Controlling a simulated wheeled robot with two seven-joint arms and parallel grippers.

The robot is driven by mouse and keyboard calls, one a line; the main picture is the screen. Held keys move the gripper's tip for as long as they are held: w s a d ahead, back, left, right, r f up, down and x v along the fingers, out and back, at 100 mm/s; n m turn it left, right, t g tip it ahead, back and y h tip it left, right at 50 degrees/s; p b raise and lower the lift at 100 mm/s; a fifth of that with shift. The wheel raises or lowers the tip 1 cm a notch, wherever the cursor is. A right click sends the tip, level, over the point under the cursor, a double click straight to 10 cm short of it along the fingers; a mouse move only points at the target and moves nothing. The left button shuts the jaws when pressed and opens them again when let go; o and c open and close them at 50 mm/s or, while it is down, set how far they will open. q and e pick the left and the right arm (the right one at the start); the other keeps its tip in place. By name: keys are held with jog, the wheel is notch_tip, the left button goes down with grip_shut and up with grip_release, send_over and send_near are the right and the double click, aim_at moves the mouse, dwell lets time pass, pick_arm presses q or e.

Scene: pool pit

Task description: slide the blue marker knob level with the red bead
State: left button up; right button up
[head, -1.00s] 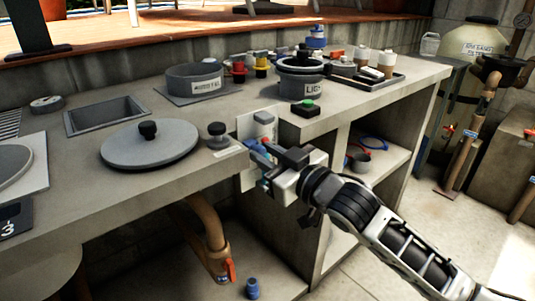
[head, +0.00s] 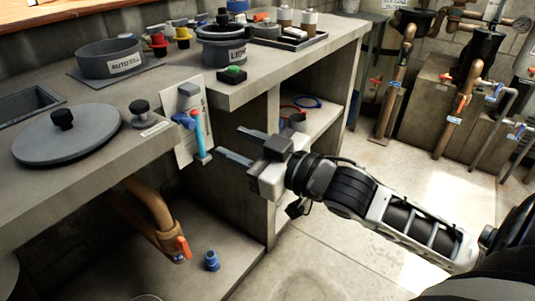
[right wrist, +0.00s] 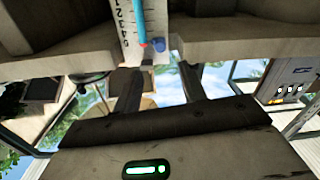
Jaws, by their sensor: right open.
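A pale gauge panel (head: 181,92) hangs on the front of the counter, with a light blue tube (head: 200,143) on it. The blue marker knob (head: 184,119) sits at the upper part of the tube. In the right wrist view, the knob (right wrist: 159,44) is beside the red bead (right wrist: 144,45), roughly level with it, at the tube's end near the number scale (right wrist: 124,22). The bead is a tiny red spot in the head view. My right gripper (head: 229,142) is open and empty, right of the panel and apart from the knob. My left gripper is out of view.
A grey lid (head: 68,138) and a small dark knob (head: 141,112) are on the counter left of the panel. A green button (head: 233,73) is above. An orange-handled pipe (head: 152,215) is below. Open floor (head: 330,245) lies to the right.

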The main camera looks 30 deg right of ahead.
jog(key=v, duration=0.5)
jog(key=shift+s+d, duration=0.1)
jog(key=shift+s, duration=0.25)
